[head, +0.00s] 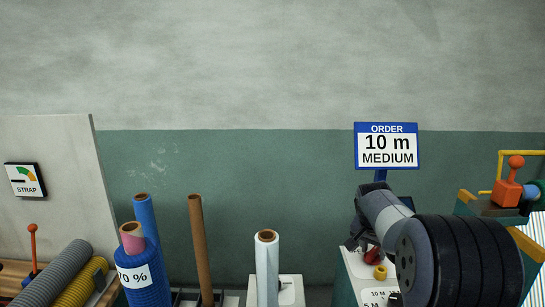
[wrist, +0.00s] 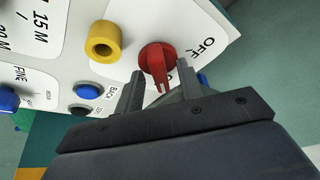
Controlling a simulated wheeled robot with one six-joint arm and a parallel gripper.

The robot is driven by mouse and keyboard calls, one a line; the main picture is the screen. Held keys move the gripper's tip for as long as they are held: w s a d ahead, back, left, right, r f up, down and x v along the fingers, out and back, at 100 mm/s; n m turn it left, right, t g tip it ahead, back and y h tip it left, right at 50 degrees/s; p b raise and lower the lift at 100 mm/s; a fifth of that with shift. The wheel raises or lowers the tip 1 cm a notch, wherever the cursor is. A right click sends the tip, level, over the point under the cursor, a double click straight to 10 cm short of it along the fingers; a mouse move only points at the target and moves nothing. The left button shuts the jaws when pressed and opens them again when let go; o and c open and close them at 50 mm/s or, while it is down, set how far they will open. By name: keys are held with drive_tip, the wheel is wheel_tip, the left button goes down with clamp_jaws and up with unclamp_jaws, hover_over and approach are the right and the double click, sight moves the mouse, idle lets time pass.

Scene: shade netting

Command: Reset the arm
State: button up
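My gripper (wrist: 160,68) is in the wrist view with its two grey fingers apart. A red rotary knob (wrist: 157,58) on a white control panel (wrist: 120,20) shows between and just past the fingertips, next to the word OFF. I cannot tell whether the fingers touch the knob. In the head view my arm reaches in from the lower right. My gripper (head: 357,238) is partly hidden behind my wrist, above the panel, and a bit of the red knob (head: 372,254) shows beside it.
A yellow ring (wrist: 104,41), a blue button (wrist: 88,92) and a black button (wrist: 79,110) sit near the knob. An order sign (head: 386,146) reads 10 m MEDIUM behind my arm. Upright rolls (head: 267,270) stand left, and an orange-handled device (head: 507,190) stands right.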

drive_tip(key=shift+d+n+t+y+b, duration=0.1)
drive_tip(key=shift+n+t+y+b, duration=0.3)
drive_tip(key=shift+n, duration=1.15)
drive_tip(key=shift+d+n+y+b, duration=0.15)
drive_tip(key=shift+n+y, duration=0.55)
drive_tip(key=shift+n, duration=0.85)
drive_tip(key=shift+a, duration=0.1)
drive_tip(key=shift+r, duration=0.15)
